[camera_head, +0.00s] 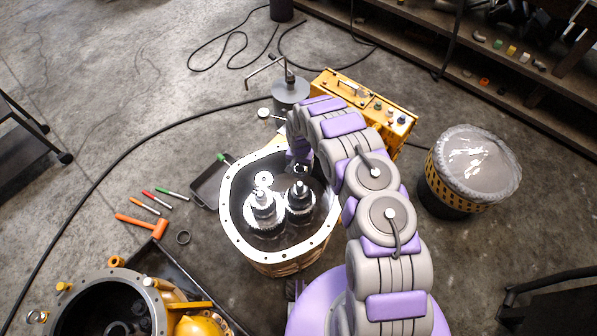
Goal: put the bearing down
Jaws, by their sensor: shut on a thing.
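My gripper (299,163) is small in view at the end of my arm, pointing down over the far right part of the open transmission housing (233,232). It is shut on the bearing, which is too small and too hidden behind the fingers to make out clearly. Inside the housing stand two upright metal gear shafts (264,205) and (299,197), side by side, in front of the gripper. A small light round part (263,179) shows behind the left shaft. I cannot tell whether the bearing touches anything.
A dark tray (207,186) is beside the housing. A yellow box (393,117), a grey canister (290,90) and a drum (472,168) stand around. A second housing (70,310) is front left.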

